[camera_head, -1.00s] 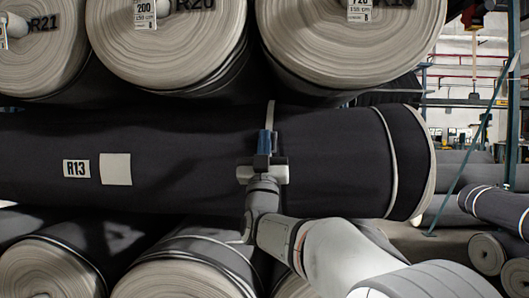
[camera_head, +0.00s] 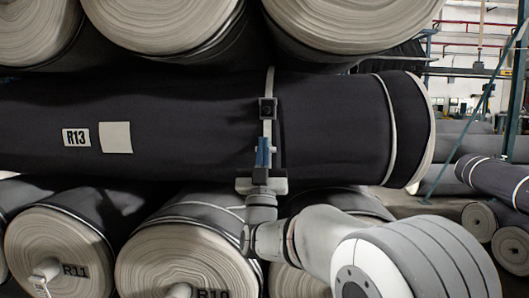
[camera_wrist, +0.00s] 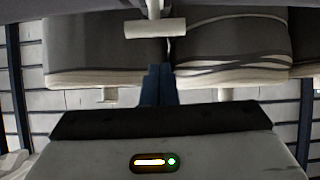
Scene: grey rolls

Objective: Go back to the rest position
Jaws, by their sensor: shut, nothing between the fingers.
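My gripper (camera_head: 263,142) points up in front of the dark roll R13 (camera_head: 210,125). Its blue fingers are together with nothing between them; they also show closed in the wrist view (camera_wrist: 159,72). The lower part of the strap is partly hidden behind my gripper. How far the fingers stand from the roll's surface is hard to tell.
Large rolls lie above R13. Below are roll R11 (camera_head: 60,250) and roll R10 (camera_head: 185,260), close under my gripper. A green-blue rack post (camera_head: 515,95) and more rolls (camera_head: 495,180) stand at the right. A light bar (camera_wrist: 155,27) shows in the wrist view.

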